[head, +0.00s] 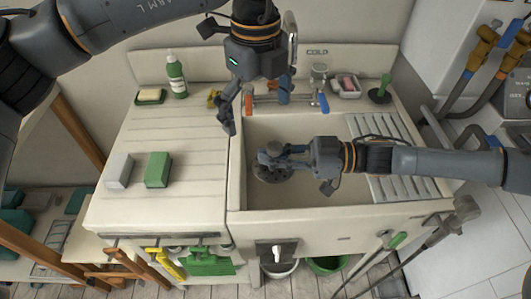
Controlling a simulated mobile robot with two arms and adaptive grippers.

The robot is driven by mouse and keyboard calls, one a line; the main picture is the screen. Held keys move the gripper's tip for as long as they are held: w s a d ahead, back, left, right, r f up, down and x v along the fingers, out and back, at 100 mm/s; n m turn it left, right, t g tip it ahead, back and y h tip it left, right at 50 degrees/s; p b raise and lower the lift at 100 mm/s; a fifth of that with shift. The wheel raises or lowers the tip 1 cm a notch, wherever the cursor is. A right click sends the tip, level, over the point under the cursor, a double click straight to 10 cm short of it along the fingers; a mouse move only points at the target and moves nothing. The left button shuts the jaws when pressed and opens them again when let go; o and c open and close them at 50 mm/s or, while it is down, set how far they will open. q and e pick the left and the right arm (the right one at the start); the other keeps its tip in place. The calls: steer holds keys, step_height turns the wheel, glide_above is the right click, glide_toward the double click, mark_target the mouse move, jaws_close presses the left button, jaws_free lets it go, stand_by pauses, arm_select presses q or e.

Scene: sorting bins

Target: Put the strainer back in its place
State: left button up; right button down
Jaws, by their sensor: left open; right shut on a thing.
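The strainer (272,175) is a dark round disc with holes, seen low in the sink basin (300,133) at its left side. My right gripper (270,157) reaches in from the right and is shut on the strainer's upper part. The gripper hides part of the strainer, and I cannot tell if its rim touches the basin floor. The drain opening is not clearly visible. My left gripper (237,122) is open and empty, pointing down above the basin's left edge.
The ribbed drainboard (185,125) holds a grey block (119,171) and a green sponge (158,170). Behind are a green bottle (176,76) and a soap dish (151,97). A tap with a blue handle (323,103) stands at the back. A ribbed rack (376,128) covers the basin's right.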

mark_target(275, 145)
arm_select(q)
steer(key=shift+r, duration=0.1)
steer(key=c, duration=0.3)
arm_select(e)
steer(key=shift+d, duration=0.1)
arm_select(q)
steer(key=d+r+m, duration=0.1)
steer(key=s+d+r+m, duration=0.1)
steer(key=r+m, duration=0.1)
steer(key=s+d+r+m+t, duration=0.1)
steer(key=shift+r+m, duration=0.15)
steer(key=shift+m, duration=0.15)
steer(key=c, duration=0.6)
arm_select(e)
steer(key=shift+s+g, duration=0.1)
steer(key=shift+g, duration=0.2)
steer(key=shift+d, duration=0.1)
arm_select(q)
steer(key=shift+m, duration=0.3)
steer(key=f, duration=0.7)
steer(key=w+f, duration=0.1)
steer(key=f, duration=0.3)
steer(key=shift+w+f, duration=0.1)
steer(key=shift+f, duration=0.15)
steer(key=shift+a, duration=0.1)
jaws_close()
arm_select(e)
steer(key=c, duration=1.3)
jaws_free()
